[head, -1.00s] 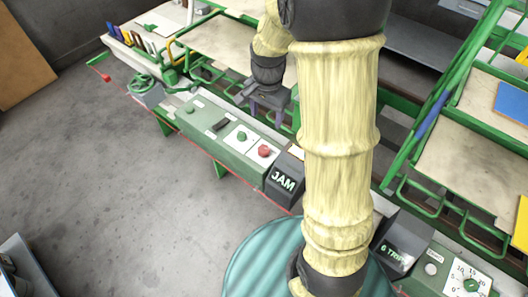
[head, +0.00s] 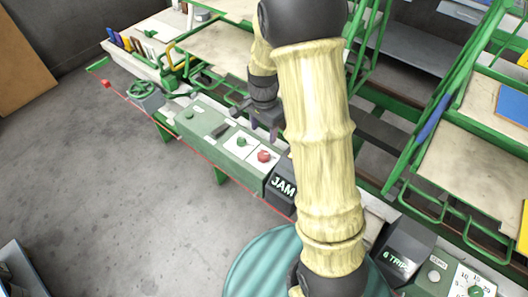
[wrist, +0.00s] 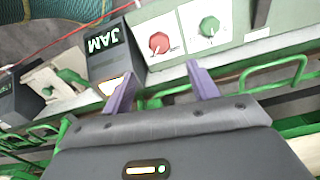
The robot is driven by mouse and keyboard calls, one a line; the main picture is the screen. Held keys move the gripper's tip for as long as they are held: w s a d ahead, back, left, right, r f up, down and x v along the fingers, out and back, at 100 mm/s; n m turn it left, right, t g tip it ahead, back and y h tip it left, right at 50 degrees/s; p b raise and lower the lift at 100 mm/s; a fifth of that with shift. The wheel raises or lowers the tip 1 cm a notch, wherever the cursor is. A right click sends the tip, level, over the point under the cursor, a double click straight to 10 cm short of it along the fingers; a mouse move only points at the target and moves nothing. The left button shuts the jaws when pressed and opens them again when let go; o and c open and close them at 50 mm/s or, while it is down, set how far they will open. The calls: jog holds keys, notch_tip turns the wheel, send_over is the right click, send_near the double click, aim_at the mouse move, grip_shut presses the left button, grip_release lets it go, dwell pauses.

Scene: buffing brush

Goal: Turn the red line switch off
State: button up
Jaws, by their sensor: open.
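The red switch (head: 264,156) is a faceted red knob on a white plate on the green control panel. It also shows in the wrist view (wrist: 159,43), at upper centre. A green knob (head: 241,142) sits on the plate beside it, also seen in the wrist view (wrist: 209,27). My gripper (head: 263,131) is open and empty, behind the panel's far edge as the head view shows it. In the wrist view its two purple fingers (wrist: 163,70) are spread, with the red knob beyond the gap between their tips. No contact with the knob shows.
A dark box marked JAM (head: 282,186) stands right beside the red knob. A red cord (head: 200,150) runs along the panel's front edge. Another dark box (head: 401,248) and a dial plate (head: 470,281) are further right. A green handwheel (head: 142,88) is at the left.

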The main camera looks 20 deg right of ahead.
aim_at(264, 154)
notch_tip(264, 154, down, 12)
dwell(0.4)
jog(key=c, duration=1)
